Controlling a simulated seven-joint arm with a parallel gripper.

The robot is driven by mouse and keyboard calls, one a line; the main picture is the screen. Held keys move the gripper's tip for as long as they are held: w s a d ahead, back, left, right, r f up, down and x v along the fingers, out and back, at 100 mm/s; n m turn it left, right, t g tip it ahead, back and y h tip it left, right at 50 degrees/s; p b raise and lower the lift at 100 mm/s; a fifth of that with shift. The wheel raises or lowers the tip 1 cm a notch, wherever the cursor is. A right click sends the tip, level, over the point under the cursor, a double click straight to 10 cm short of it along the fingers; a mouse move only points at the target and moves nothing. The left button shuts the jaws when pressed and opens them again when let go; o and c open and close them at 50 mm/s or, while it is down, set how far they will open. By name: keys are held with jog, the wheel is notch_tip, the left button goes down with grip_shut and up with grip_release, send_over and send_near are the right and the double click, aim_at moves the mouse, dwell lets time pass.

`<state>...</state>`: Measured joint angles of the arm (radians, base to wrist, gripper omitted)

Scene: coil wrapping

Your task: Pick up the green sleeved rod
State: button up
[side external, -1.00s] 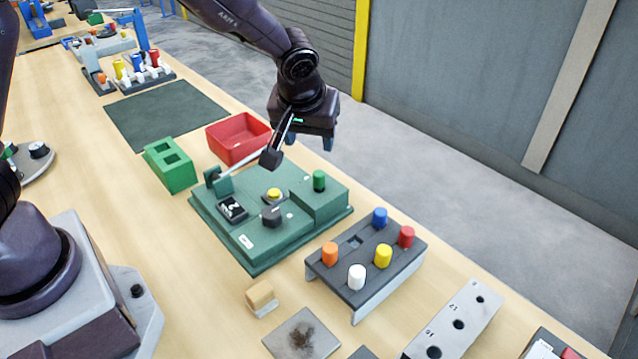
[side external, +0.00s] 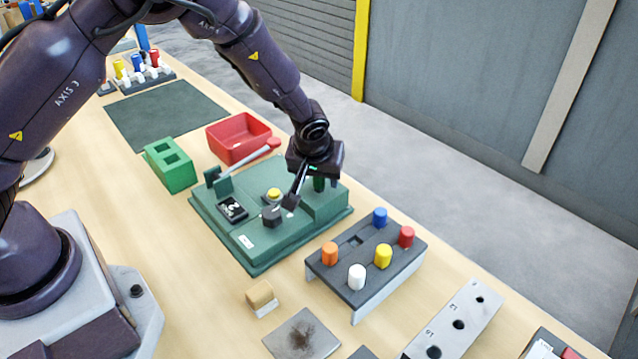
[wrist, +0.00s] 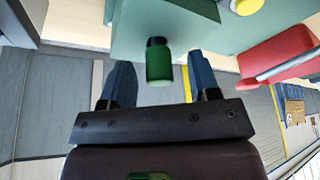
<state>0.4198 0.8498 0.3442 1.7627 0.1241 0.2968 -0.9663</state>
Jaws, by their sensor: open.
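The green sleeved rod (side external: 319,185) stands upright on the raised right part of the green machine base (side external: 262,240). In the side view my gripper (side external: 322,181) is right above and around its top, hiding part of it. In the wrist view the rod (wrist: 159,64) shows between the two blue fingers of my gripper (wrist: 160,68), with a visible gap on each side. The fingers are open and hold nothing. The rod's dark lower end meets the green base.
A lever with a red knob (side external: 274,142) rises close to my gripper's left. A dark rack (side external: 340,276) with several coloured pegs stands in front. A red bin (side external: 228,150) and a green two-hole block (side external: 171,176) sit behind. A yellow button (side external: 273,194) is on the base.

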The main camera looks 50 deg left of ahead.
jog(key=shift+f, duration=0.1)
jog(key=shift+c, duration=0.2)
jog(key=c, duration=1)
notch_tip(320, 180, up, 10)
jog(key=shift+r, duration=0.1)
